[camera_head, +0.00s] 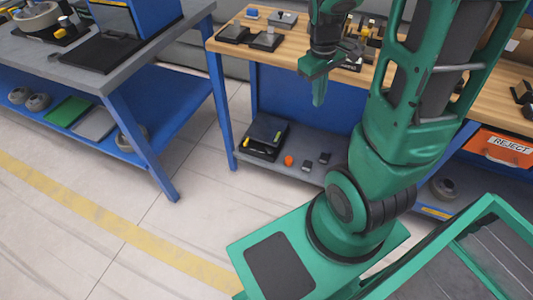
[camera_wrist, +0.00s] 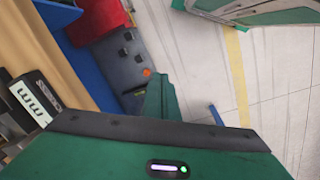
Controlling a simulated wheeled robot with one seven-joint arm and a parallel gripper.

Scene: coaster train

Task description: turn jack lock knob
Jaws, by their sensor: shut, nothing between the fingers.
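My gripper (camera_head: 319,92) points down over the front edge of the wooden-topped workbench (camera_head: 226,38), shut and empty. In the wrist view its green finger (camera_wrist: 160,98) shows above the green gripper body. I cannot make out a jack lock knob for certain in either view. A small orange round thing (camera_head: 288,160) lies on the bench's grey lower shelf, below and left of my gripper and apart from it. It also shows in the wrist view (camera_wrist: 146,72), just above the fingertip. I cannot tell whether it is a knob.
Two small dark blocks (camera_head: 324,158) and a dark case (camera_head: 264,134) share the lower shelf. An orange-red REJECT bin (camera_head: 497,146) hangs under the bench at right. A grey-topped bench (camera_head: 110,75) stands left. The floor between, with a yellow stripe (camera_head: 100,222), is clear.

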